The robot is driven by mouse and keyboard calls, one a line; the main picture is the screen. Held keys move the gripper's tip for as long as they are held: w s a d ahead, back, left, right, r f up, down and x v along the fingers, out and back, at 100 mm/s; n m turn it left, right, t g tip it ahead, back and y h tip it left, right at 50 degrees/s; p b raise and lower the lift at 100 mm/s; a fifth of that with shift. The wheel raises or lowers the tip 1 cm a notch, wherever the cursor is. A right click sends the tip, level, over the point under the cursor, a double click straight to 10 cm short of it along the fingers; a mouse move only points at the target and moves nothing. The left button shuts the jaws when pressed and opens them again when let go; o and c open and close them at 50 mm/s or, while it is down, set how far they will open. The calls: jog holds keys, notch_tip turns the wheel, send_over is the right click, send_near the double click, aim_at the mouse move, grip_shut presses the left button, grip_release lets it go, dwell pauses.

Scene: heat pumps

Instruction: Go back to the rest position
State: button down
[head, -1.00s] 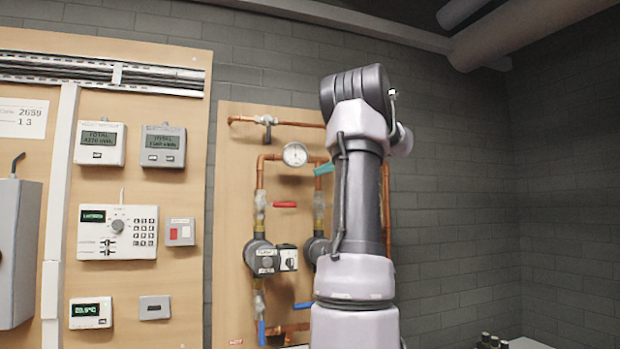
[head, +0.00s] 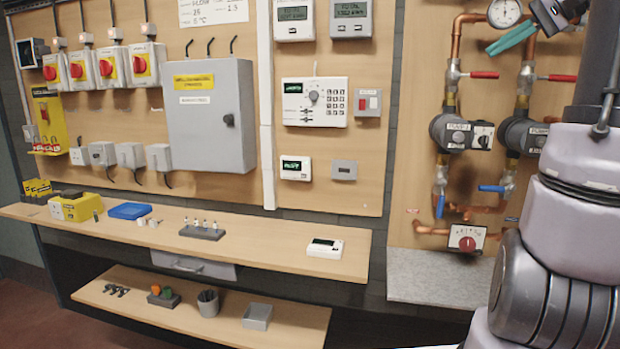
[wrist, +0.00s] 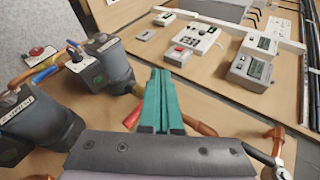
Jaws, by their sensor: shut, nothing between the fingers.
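My gripper (head: 490,50) shows at the upper right of the head view, with its teal fingers pressed together. It is in front of the copper pipework, just below the round gauge (head: 504,12). In the wrist view my gripper (wrist: 160,73) points away from the camera with the two teal fingers side by side, shut and empty. A red lever is partly hidden behind the fingers in the wrist view. My arm covers the right part of the pipe panel in the head view.
Pumps (head: 452,132) and red and blue valve levers (head: 484,75) lie close to my gripper. A keypad controller (head: 314,102) and a grey cabinet (head: 210,115) hang on the left boards. A shelf (head: 130,230) with small devices runs below. A grey ledge (head: 440,278) is under the pipes.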

jog(key=s+a+f+n+h, duration=0.1)
jog(key=s+a+f+h, duration=0.2)
jog(key=s+a+f, duration=0.4)
jog(key=s+a+f+n+h, duration=0.1)
jog(key=s+a+f+h, duration=0.2)
jog(key=s+a+f, duration=0.5)
jog(key=a+f, duration=0.2)
jog(key=a, duration=0.2)
jog(key=shift+s+a+f+n, duration=0.15)
jog(key=shift+a+f+n, duration=0.15)
jog(key=shift+a+n, duration=0.1)
jog(key=shift+d, duration=0.1)
